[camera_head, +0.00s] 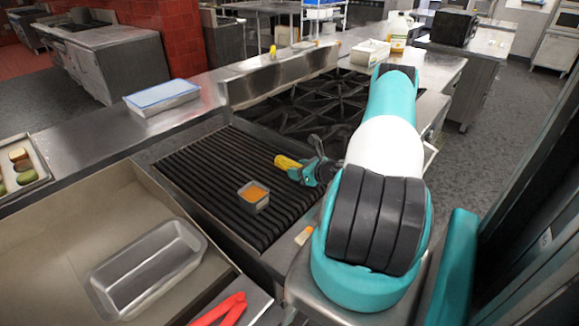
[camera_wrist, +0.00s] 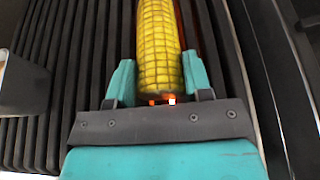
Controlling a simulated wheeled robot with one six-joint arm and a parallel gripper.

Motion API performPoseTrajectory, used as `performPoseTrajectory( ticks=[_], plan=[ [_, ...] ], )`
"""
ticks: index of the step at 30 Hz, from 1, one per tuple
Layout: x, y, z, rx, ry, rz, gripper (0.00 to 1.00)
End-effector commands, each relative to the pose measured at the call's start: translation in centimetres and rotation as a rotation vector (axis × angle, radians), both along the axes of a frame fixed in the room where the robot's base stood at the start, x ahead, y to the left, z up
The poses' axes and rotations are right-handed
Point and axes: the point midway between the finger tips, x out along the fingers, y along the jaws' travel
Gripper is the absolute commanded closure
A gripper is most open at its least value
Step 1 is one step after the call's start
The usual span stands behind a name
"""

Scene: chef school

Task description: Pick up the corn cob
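The yellow corn cob (camera_head: 287,162) is at the ridged black grill, at the tip of my gripper (camera_head: 304,171) in the head view. In the wrist view the corn cob (camera_wrist: 159,42) points away from the palm and lies between the two teal fingers of my gripper (camera_wrist: 159,75). Both fingers press against its sides near its close end, with no clear gap. The far end of the cob runs out of the top of the wrist view. I cannot tell whether the cob rests on the grill bars or is slightly above them.
A small square metal container with orange contents (camera_head: 254,196) stands on the grill (camera_head: 200,168) left of the cob. A burner stovetop (camera_head: 310,100) lies behind. An empty loaf pan (camera_head: 146,268) and red tongs (camera_head: 220,309) are at front left. A blue-lidded container (camera_head: 162,95) sits on the back counter.

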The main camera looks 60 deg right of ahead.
Motion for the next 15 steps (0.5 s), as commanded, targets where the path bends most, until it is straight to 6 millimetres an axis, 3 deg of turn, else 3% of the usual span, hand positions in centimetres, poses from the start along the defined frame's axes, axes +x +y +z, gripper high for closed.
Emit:
performPoseTrajectory(
  ticks=[10,15],
  plan=[
    [0.0,0.0,0.2,0.000,-0.001,0.000,0.80],
    [0.0,-0.1,1.4,-0.002,-0.001,0.000,0.80]
  ],
)
